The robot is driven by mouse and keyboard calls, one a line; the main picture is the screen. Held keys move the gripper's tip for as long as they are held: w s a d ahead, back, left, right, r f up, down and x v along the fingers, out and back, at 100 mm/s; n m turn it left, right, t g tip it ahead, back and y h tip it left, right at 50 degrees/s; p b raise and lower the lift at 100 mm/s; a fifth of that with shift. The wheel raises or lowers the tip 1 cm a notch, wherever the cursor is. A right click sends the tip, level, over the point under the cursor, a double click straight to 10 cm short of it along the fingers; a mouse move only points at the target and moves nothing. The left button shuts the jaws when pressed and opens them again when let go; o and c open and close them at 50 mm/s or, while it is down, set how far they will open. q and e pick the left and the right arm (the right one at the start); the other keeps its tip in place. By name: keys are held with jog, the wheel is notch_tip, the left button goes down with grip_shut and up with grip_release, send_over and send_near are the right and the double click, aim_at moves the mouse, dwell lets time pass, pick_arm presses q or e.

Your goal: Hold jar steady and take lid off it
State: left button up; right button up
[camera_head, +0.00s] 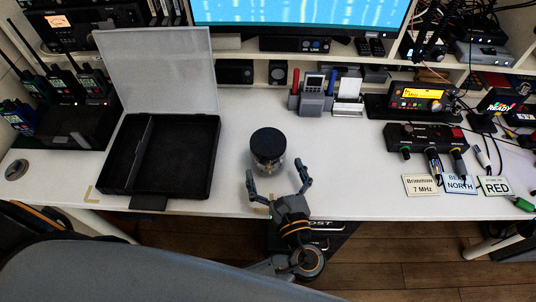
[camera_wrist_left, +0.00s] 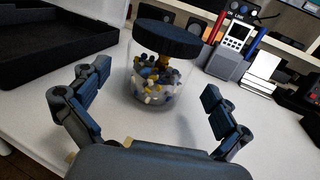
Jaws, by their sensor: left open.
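A clear glass jar (camera_head: 268,163) with a black lid (camera_head: 267,142) stands upright on the white desk near its front edge. In the left wrist view the jar (camera_wrist_left: 158,90) holds small white, blue and yellow pieces, and the wide dark lid (camera_wrist_left: 168,38) sits on top. My left gripper (camera_head: 275,172) is open and empty at the desk's front edge. Its fingers (camera_wrist_left: 155,90) point at the jar, spread to either side of it, with the jar just beyond the tips. My right gripper is in neither view.
An open black case (camera_head: 203,160) with its lid raised stands left of the jar. A holder (camera_head: 315,103) with a small handheld device stands behind right. Labelled cards (camera_head: 420,185) and a control box lie further right. The desk around the jar is clear.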

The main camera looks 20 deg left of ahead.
pick_arm(q)
jog(key=x, duration=0.5)
jog(key=shift+w+a, duration=0.15)
jog(key=shift+w, duration=0.05)
jog(key=c, duration=1.4)
